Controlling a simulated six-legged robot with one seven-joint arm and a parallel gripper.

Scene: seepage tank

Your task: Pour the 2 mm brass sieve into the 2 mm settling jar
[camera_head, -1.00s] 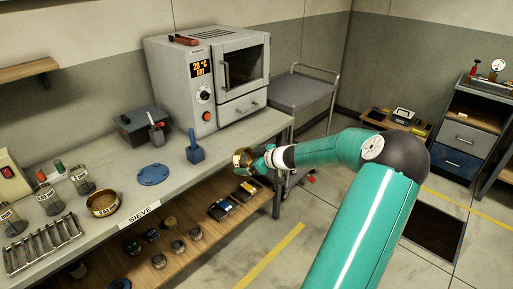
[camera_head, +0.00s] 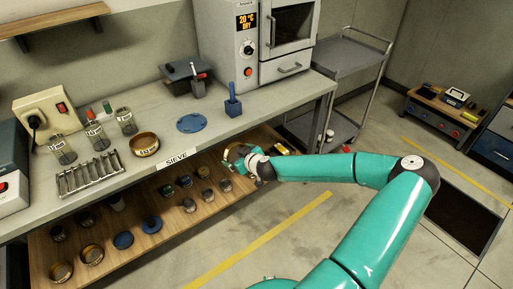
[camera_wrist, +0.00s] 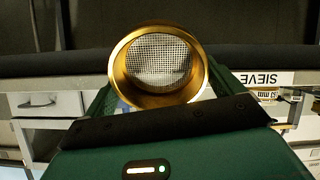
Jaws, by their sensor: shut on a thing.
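My gripper (camera_head: 243,157) is shut on a brass sieve, in front of the bench's front edge, right of the SIEVE label. In the wrist view the held brass sieve (camera_wrist: 117,66) shows its round rim and wire mesh, with a pale patch on the mesh. Its size mark cannot be read. Three glass jars stand on the bench at the left: a left jar (camera_head: 62,150), a middle jar (camera_head: 98,138) and a right jar (camera_head: 126,122). Their labels are too small to read, so I cannot tell which is 2 mm. The gripper is well apart from them.
Another brass sieve (camera_head: 144,145) and a metal rack (camera_head: 90,174) sit on the bench (camera_head: 215,138) near the jars. A blue disc (camera_head: 191,123), a blue holder (camera_head: 233,105) and an oven (camera_head: 225,45) are farther right. Small containers fill the lower shelf (camera_head: 140,215).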

